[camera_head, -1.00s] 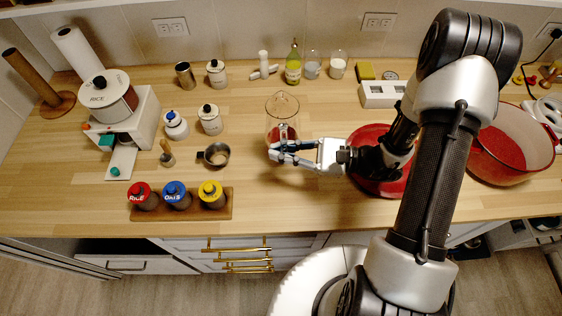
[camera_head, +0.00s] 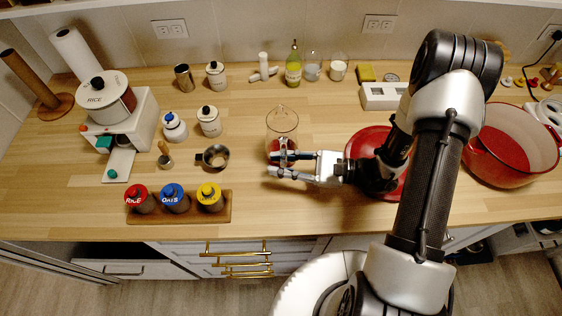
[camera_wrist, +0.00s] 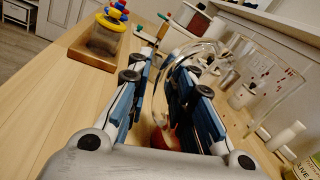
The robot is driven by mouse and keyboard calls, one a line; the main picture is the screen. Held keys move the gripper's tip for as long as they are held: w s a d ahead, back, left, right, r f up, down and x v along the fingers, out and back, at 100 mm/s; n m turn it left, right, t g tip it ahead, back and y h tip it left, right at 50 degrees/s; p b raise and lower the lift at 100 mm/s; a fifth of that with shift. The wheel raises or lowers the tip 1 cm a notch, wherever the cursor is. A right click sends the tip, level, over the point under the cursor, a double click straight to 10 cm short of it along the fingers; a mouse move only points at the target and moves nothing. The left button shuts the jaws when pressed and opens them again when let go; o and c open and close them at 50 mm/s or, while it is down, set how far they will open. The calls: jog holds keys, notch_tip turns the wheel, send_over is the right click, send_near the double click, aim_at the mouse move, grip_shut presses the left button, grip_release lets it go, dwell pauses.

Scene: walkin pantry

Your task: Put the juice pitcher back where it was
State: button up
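The juice pitcher (camera_head: 283,122) is clear glass with red juice low inside. It looks upright on the wooden counter in the middle of the head view, its base partly hidden by my fingers. In the wrist view the pitcher (camera_wrist: 262,78) fills the right side, its curved handle between my fingers. My gripper (camera_head: 277,163) reaches in from the right at the pitcher's near side. Its fingers (camera_wrist: 165,95) are apart, with a visible gap around the handle; I see no clear grip on it.
A red plate (camera_head: 368,142) lies under my wrist, with a red pot (camera_head: 512,145) farther right. A metal cup (camera_head: 215,157) and a wooden rack (camera_head: 180,218) of capped jars stand left. A green bottle (camera_head: 293,65) stands behind.

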jog(key=shift+o, duration=0.7)
jog(key=shift+d+r, duration=0.2)
jog(key=d, duration=0.3)
jog(key=s+d+p, duration=0.1)
jog(key=d, duration=0.3)
jog(key=s+d+p, duration=0.1)
jog(key=d, duration=0.3)
jog(key=shift+s+f, duration=0.1)
jog(key=shift+s+d+r, duration=0.1)
jog(key=shift+r, duration=0.1)
jog(key=s+r+n+h, duration=0.6)
jog(key=r+n+h, duration=0.2)
jog(key=r, duration=0.2)
jog(key=s+r+n+t+h, duration=0.1)
jog(key=s+r+n+h, duration=0.5)
jog(key=r+n+h, duration=0.3)
jog(key=shift+s+a+r+h, duration=0.2)
jog(key=shift+a+r+h, duration=0.1)
jog(key=shift+r, duration=0.6)
